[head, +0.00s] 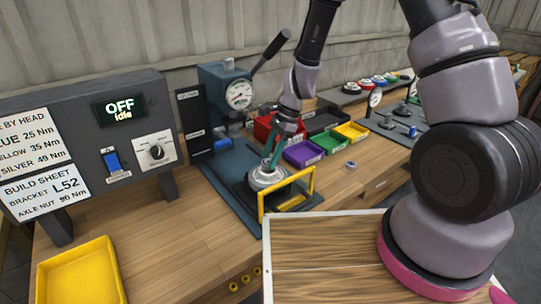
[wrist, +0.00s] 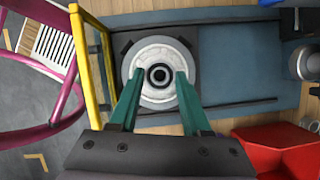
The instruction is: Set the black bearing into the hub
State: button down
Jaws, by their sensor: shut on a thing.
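My gripper (wrist: 159,76) points down over the work fixture, its two green fingers either side of the black bearing (wrist: 159,76). The pale silver hub (wrist: 159,99) is a round disc on the dark fixture plate, directly below the fingertips. The bearing looks centred over the hub. I cannot tell whether it touches or sits in it. In the head view my gripper (head: 270,160) is down at the hub (head: 267,182), and the bearing is too small to make out there.
A yellow frame (head: 287,194) stands close in front of the hub. The press with its dial gauge (head: 239,94) is behind. Red (wrist: 278,145), purple (head: 303,153) and yellow (head: 351,131) bins are to the right. A yellow tray (head: 82,275) is at front left.

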jog(key=shift+f, duration=0.8)
dwell(0.9)
jog(key=shift+c, duration=1.4)
grip_release()
jog(key=v, duration=1)
jog(key=shift+d+r, duration=0.2)
jog(key=shift+r, duration=0.15)
jog(key=shift+w, duration=0.1)
